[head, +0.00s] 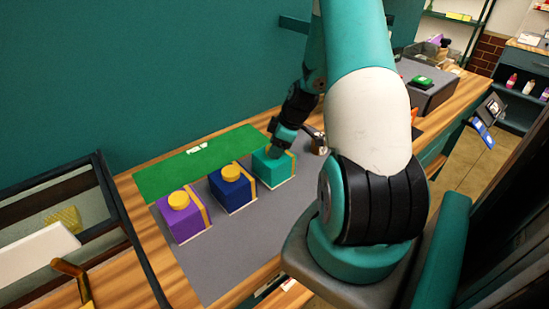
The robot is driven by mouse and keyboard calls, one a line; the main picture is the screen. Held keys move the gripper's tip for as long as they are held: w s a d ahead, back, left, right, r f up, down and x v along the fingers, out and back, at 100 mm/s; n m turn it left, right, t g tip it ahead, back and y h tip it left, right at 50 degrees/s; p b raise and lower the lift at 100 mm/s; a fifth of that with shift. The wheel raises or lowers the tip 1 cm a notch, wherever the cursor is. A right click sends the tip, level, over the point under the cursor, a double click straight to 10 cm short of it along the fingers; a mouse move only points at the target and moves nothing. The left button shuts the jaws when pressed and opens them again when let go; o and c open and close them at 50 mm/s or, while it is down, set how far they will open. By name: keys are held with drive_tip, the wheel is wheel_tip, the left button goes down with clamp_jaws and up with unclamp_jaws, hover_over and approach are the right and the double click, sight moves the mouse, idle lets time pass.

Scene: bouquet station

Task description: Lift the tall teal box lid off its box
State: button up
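The teal box (273,170) with its teal lid stands at the right end of a row of boxes on the grey mat (232,242). A yellow band runs down its right side. My gripper (273,151) reaches down from above to the top of the lid. A bit of yellow shows at the fingertips, and the rest of the lid's knob is hidden. Whether the fingers are closed on the knob is too small to tell. The lid appears seated on the box, with no gap visible.
A blue box (232,190) with a yellow knob stands just left of the teal box. A purple box (182,218) with a yellow knob is further left. A green mat (165,180) lies behind them against the wall. A dark-framed rack (122,222) stands at the left.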

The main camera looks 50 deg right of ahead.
drive_tip(key=c, duration=0.3)
drive_tip(key=shift+r, duration=0.1)
wheel_tip(320, 180, up, 20)
drive_tip(key=b, duration=0.4)
idle(0.4)
